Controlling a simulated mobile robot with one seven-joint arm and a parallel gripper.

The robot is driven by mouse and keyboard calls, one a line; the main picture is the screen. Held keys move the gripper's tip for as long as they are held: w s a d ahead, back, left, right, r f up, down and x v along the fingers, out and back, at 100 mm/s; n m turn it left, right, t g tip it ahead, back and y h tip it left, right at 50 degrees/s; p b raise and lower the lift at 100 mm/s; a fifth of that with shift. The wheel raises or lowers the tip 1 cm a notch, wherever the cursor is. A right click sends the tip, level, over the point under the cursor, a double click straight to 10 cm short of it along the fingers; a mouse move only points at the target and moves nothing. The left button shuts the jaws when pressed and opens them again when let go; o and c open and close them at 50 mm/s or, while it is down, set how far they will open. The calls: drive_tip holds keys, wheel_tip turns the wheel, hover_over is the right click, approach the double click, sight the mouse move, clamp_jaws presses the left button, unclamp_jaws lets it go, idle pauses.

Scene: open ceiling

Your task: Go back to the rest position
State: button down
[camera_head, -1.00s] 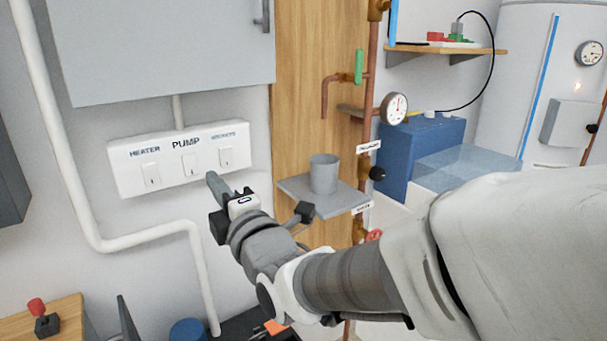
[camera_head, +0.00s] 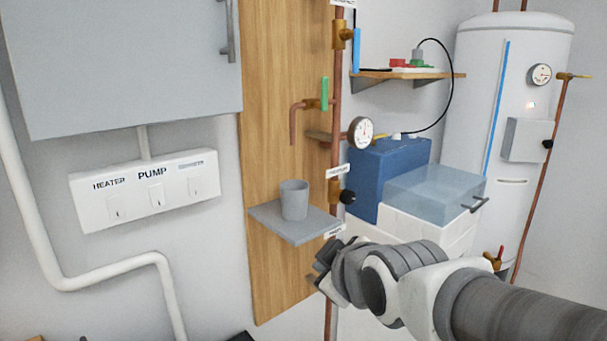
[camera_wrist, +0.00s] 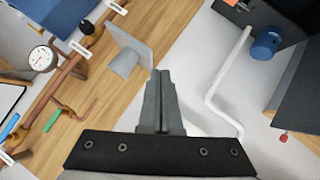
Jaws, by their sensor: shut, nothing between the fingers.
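My gripper (camera_wrist: 160,78) shows in the wrist view with its two grey fingers pressed together and nothing between them. In the head view my gripper (camera_head: 320,272) is at the lower middle, in front of the copper pipe and below the small grey shelf (camera_head: 270,225); its fingertips are hard to make out there. A grey cup (camera_head: 294,200) stands upright on that shelf, apart from the gripper. The switch panel (camera_head: 155,190), marked HEATER, PUMP and a third blurred label, is on the wall at the left, away from the gripper.
A wooden board (camera_head: 268,110) carries a copper pipe with a gauge (camera_head: 360,132) and a green-handled tap (camera_head: 324,93). A blue box (camera_head: 370,175) and a clear-lidded container (camera_head: 435,190) stand behind my arm. A white tank (camera_head: 540,60) is at the right. A grey cabinet (camera_head: 120,60) hangs upper left.

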drive_tip(key=s+d+f+m+g+h, duration=0.2)
drive_tip(key=s+d+m+g, duration=0.1)
drive_tip(key=s+d+m, duration=0.3)
drive_tip(key=s+d+f+m+g+h, duration=0.1)
drive_tip(key=s+d+f+m+g, duration=0.1)
drive_tip(key=s+d+m, duration=0.45)
wheel_tip(320, 180, up, 19)
drive_tip(key=s+a+n+p, duration=0.1)
drive_tip(key=s+p, duration=0.1)
drive_tip(key=p, duration=1.7)
drive_tip(key=shift+a+f+n, duration=0.2)
drive_tip(key=shift+a+n, duration=0.15)
